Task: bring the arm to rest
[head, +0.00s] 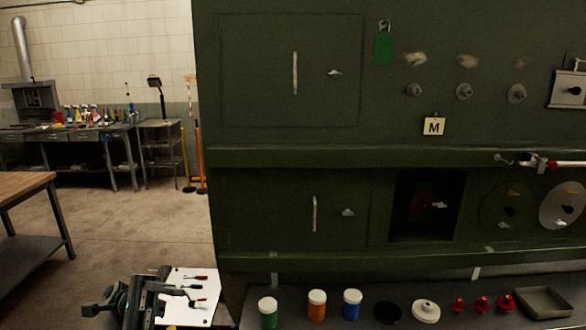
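A large dark green fuselage panel wall (270,190) fills the middle and right. It has two closed rectangular hatches with pale handles, an upper one (260,70) and a lower one (262,205). A square dark opening (408,230) lies right of the lower hatch. Right of it are a dark round plate (495,205) and a lighter grey disc (563,204).
A ledge (345,316) below the wall bears a green jar (268,315), an orange jar (316,306), a blue jar (352,304), red knobs and a grey tray (545,303).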

